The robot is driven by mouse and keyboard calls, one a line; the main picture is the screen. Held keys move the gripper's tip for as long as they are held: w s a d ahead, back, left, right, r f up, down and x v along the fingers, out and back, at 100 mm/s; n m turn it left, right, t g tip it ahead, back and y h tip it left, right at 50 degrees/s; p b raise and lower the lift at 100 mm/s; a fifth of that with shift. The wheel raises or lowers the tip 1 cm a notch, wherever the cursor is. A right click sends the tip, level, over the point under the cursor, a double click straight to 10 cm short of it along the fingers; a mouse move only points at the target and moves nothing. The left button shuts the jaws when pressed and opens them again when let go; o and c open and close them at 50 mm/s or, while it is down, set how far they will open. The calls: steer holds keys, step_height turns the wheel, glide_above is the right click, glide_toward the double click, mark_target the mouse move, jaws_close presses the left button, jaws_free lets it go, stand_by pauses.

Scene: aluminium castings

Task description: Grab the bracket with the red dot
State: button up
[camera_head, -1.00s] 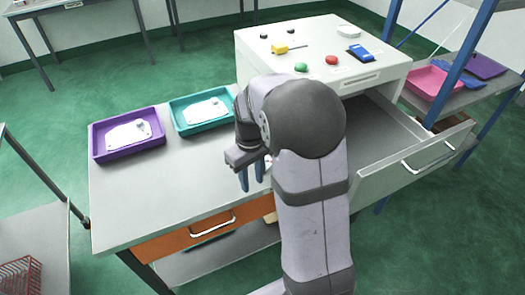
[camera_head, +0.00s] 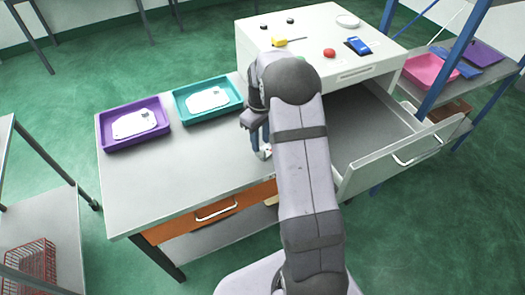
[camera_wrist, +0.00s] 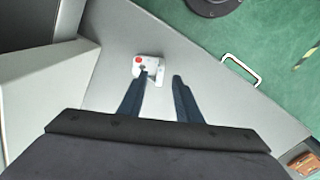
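A small white bracket with a red dot (camera_wrist: 149,66) lies on the grey tabletop in the wrist view. In the head view a bit of the bracket (camera_head: 265,153) shows just below my fingers. My gripper (camera_wrist: 161,76) is open, with its two dark fingers apart and pointing down at the tabletop. The left fingertip overlaps the bracket's lower part in the wrist view, and the right fingertip is off to its right. Whether either finger touches it I cannot tell. In the head view my gripper (camera_head: 260,143) is partly hidden by my arm.
A purple tray (camera_head: 106,143) and a teal tray (camera_head: 180,113) on the left each hold a white plate-like part. A white cabinet (camera_head: 300,45) stands behind right, with an open drawer (camera_head: 400,162) beside my arm. The front-left tabletop (camera_head: 165,190) is clear.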

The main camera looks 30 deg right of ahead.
mark_target(261, 149)
steer(key=shift+f+p, duration=1.2)
steer(key=shift+f, duration=1.4)
steer(key=shift+s, duration=0.1)
jaws_close()
